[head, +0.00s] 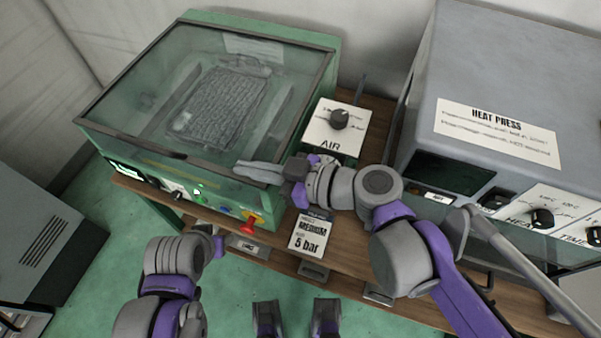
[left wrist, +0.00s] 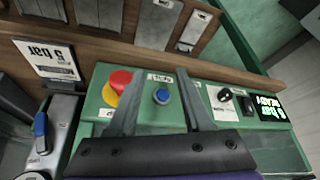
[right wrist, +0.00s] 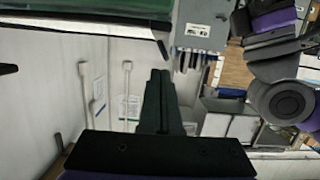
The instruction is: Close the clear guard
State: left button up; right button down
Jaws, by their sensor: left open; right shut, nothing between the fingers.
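The clear guard (head: 130,95) is a see-through panel in a dark frame on the green machine (head: 327,47). It lies low over the bed, where a ribbed dark tray panel (head: 222,105) shows through it. I cannot tell whether its front edge touches the machine body. My right gripper (head: 242,170) is shut and empty at the guard's front right corner; contact is unclear. The right wrist view shows its fingers (right wrist: 160,80) together. My left gripper (left wrist: 160,95) is open and empty over the front control panel, a blue button (left wrist: 162,97) showing between its fingers.
A red stop button (head: 248,226) stands out at the panel's right end. An AIR box with a knob (head: 339,119) sits right of the machine. A grey heat press (head: 450,70) fills the right side. A card reading MEDIUM, 5 bar (head: 311,236) is on the bench front.

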pick_arm(q)
jog(key=shift+w+r, duration=0.1)
jog(key=shift+r, duration=0.45)
pick_arm(e)
jog(key=v, duration=1)
jog(key=shift+r, duration=0.2)
